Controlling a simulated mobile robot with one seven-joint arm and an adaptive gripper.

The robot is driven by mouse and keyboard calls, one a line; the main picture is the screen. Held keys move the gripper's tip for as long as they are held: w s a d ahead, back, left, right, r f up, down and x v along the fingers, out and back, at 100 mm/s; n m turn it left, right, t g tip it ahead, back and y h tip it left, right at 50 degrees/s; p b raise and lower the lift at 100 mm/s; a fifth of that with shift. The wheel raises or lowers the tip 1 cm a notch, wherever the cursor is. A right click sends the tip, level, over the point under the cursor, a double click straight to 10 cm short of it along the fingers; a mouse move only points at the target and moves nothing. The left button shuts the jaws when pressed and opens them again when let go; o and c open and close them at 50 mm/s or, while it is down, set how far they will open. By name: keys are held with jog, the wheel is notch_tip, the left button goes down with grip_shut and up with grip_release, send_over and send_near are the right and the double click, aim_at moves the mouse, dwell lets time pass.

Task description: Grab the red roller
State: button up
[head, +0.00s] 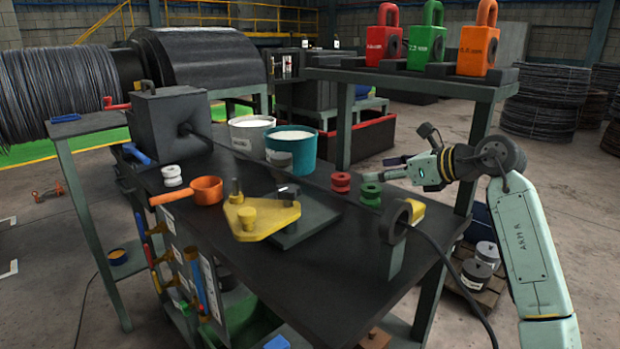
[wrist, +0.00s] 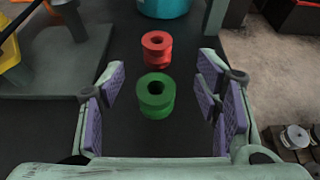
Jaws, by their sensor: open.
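The red roller (head: 341,182) is a small spool standing upright on the dark bench top, left of the green roller (head: 370,194) in the head view. In the wrist view the red roller (wrist: 157,46) is beyond the green roller (wrist: 155,94). My gripper (head: 392,168) comes in from the right, just behind and beside the green roller. In the wrist view my gripper (wrist: 160,88) is open, with purple pads on both sides of the green roller. The pads do not touch either roller, and the red roller lies past the fingertips.
A yellow plate fixture (head: 262,219) and an orange cup (head: 206,190) are on the bench (head: 320,265) to the left. White spools (head: 172,176), a teal bucket (head: 291,150) and a black ring post (head: 396,222) stand around. A shelf with coloured padlock-shaped blocks (head: 427,40) rises behind.

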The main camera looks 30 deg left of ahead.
aim_at(348, 179)
jog(key=p+x, duration=0.1)
jog(key=x, duration=0.4)
jog(key=p+x, duration=0.1)
jog(key=x, duration=0.1)
jog(key=p+x, duration=0.1)
jog(key=x, duration=0.1)
jog(key=shift+s+a, duration=0.15)
jog(key=shift+a, duration=0.15)
jog(key=shift+a+f+p, duration=0.3)
jog(key=shift+a+f, duration=0.1)
jog(key=shift+a, duration=0.05)
jog(key=shift+c, duration=0.4)
jog(key=c, duration=1.2)
jog(key=shift+d+r, duration=0.1)
